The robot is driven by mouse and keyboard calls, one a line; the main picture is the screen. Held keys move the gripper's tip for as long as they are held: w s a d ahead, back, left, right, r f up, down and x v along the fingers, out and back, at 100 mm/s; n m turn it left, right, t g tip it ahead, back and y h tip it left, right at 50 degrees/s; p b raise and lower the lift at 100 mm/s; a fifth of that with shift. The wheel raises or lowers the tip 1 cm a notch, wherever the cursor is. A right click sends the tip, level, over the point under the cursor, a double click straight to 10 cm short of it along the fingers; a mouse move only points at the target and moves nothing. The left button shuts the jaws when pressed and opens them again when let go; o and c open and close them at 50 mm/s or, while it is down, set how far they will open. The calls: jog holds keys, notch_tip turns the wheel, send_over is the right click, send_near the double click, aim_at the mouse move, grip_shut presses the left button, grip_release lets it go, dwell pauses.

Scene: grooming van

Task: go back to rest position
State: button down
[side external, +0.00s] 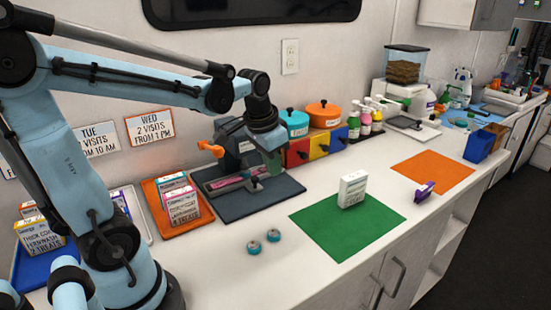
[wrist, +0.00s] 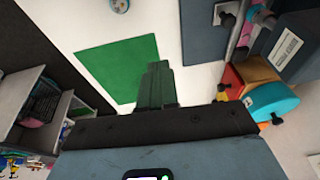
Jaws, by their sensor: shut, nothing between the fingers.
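My gripper (side external: 274,165) hangs above the dark grey mat in the side external view, near the grey device with an orange handle (side external: 211,148). Its green fingers point down. In the wrist view the gripper (wrist: 155,80) shows its fingers together with nothing between them. The fingers cover part of the green mat (wrist: 105,70) in that view. I cannot tell from the side view how far the fingertips are above the grey mat (side external: 232,204).
A white box (side external: 352,190) stands on the green mat (side external: 325,235). Orange and teal pots (side external: 294,122) stand behind, on coloured drawers. The orange mat (side external: 433,174) is empty.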

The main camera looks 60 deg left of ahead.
jog(key=s+d+t, duration=0.4)
jog(key=s+d, duration=0.1)
jog(key=d, duration=0.3)
jog(key=shift+d+f+h, duration=0.15)
jog(key=shift+d+h, duration=0.2)
jog(key=shift+h, duration=0.05)
